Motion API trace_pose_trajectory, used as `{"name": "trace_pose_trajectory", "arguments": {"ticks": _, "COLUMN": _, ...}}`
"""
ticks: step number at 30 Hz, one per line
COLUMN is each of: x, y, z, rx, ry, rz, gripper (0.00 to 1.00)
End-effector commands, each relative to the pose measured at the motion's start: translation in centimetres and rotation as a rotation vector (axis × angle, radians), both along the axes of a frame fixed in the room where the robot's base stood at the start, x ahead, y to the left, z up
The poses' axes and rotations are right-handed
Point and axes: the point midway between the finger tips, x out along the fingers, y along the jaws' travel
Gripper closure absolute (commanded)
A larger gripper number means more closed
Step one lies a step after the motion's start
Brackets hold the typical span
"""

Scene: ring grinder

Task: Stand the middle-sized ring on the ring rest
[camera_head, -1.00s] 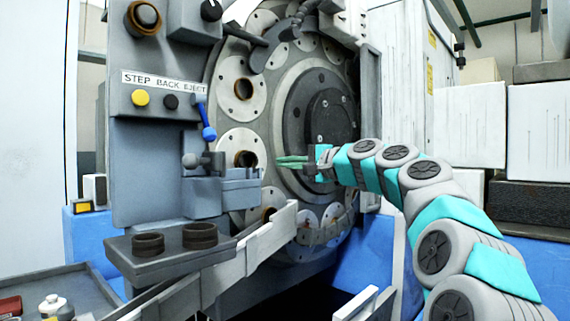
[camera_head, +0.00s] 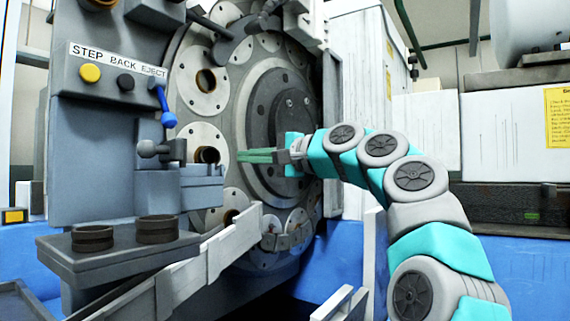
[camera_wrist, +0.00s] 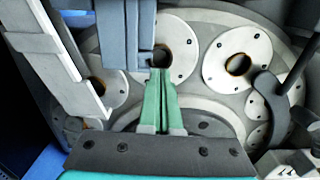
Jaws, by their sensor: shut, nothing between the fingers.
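My gripper (camera_head: 240,156) is shut and empty, its green fingers pointing left toward the large dial. In the wrist view the fingertips (camera_wrist: 161,75) appear just below a brown-lined bore in one of the dial's round plates; the gap in depth is unclear. Two dark rings (camera_head: 93,238) and (camera_head: 156,229) sit side by side on a dark grey shelf (camera_head: 120,258) at lower left. Brown ring-like linings show in the dial's bores, at upper (camera_head: 206,80) and middle (camera_head: 208,155) height. I cannot tell which ring is middle-sized or which part is the ring rest.
A grey-blue fixture block (camera_head: 187,188) with a ball knob stands close left of my fingers. A panel with yellow and black buttons and a blue lever (camera_head: 168,118) is above it. A pale sloping rail (camera_head: 205,262) runs below. White boxes stand at right.

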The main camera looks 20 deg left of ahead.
Motion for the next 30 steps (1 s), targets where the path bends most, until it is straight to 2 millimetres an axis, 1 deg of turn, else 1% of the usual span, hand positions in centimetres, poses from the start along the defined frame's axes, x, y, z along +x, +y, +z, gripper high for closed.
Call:
{"name": "trace_pose_trajectory", "arguments": {"ticks": 2, "x": -0.2, "y": 0.3, "z": 0.1, "rx": 0.000, "ry": -0.001, "rz": 0.003, "gripper": 1.00}}
{"name": "trace_pose_trajectory", "arguments": {"ticks": 5, "x": 0.0, "y": 0.5, "z": 0.2, "rx": 0.001, "ry": -0.001, "rz": 0.002, "gripper": 1.00}}
{"name": "trace_pose_trajectory", "arguments": {"ticks": 10, "x": 0.3, "y": 1.5, "z": 0.4, "rx": 0.002, "ry": -0.004, "rz": 0.001, "gripper": 1.00}}
{"name": "trace_pose_trajectory", "arguments": {"ticks": 24, "x": 1.8, "y": 6.3, "z": 0.3, "rx": -0.001, "ry": 0.000, "rz": 0.001, "gripper": 1.00}}
{"name": "trace_pose_trajectory", "arguments": {"ticks": 30, "x": 2.1, "y": 7.5, "z": 0.3, "rx": 0.001, "ry": -0.002, "rz": 0.000, "gripper": 1.00}}
